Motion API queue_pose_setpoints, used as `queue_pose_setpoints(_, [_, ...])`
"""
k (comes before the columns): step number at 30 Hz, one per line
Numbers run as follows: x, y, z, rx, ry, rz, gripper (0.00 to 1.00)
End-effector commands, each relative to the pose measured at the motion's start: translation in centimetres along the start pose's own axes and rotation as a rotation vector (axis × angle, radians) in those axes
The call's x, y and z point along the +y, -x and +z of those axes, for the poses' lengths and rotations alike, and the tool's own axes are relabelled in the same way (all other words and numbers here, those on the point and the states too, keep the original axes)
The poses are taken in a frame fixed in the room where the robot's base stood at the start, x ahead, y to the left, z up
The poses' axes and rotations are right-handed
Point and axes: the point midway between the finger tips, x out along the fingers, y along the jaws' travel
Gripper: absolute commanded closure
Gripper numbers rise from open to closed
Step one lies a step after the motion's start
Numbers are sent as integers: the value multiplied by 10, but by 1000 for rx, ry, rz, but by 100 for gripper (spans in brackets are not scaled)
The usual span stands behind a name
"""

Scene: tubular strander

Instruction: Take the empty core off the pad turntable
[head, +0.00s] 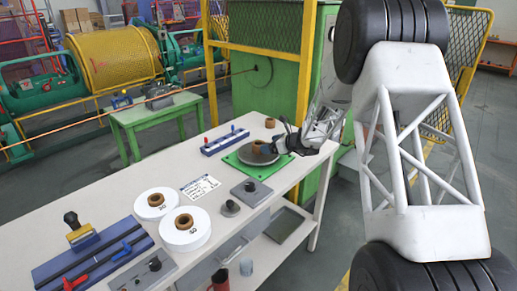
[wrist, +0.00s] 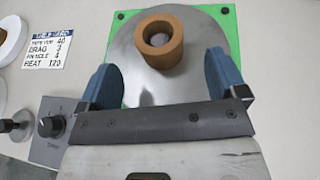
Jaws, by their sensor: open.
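The empty core (wrist: 159,22) is a brown ring with an open hole. It stands upright on the round grey disc of the pad turntable (wrist: 190,75), which has a green base plate. I see no contact with the core.
Another brown core (head: 270,123) stands behind the turntable. A blue rack (head: 225,141), a printed card (head: 200,187), a grey dial box (head: 251,191) and two white pad rolls (head: 186,232) are on the table. A green machine post stands close behind.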

Motion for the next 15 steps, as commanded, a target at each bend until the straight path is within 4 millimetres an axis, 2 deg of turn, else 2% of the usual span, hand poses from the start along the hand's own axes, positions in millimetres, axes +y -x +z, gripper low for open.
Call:
queue_pose_setpoints(6, [0, -16, 0, 0, 0, 1, 9])
queue_pose_setpoints(15, [0, -16, 0, 0, 0, 0, 9])
